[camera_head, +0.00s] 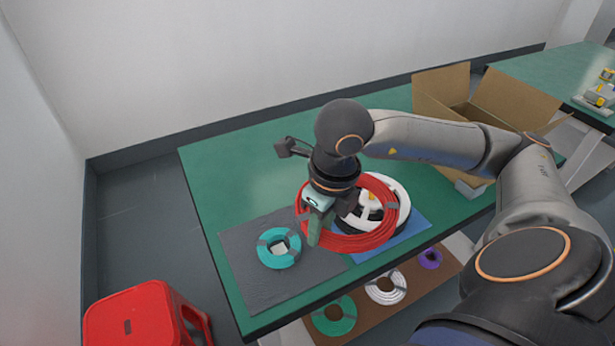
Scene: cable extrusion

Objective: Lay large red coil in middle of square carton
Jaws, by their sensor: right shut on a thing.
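The large red coil (374,240) hangs tilted from my right gripper (316,232), which is shut on its left side. The coil is above the table's front part and partly covers a white reel (392,190) behind it. The gripper hides some of the coil's left edge. The square carton (440,90) stands open at the far right of the table, its flaps spread. Its inside is mostly hidden by its walls and my right arm. My left gripper is not in view.
A teal coil (278,258) lies on a dark grey mat (245,285), left of the red coil. A blue mat (413,225) lies under the reel. Green (335,322), white and purple coils lie on a lower shelf. A red stool (130,315) stands front left. The green table's (225,165) back left is clear.

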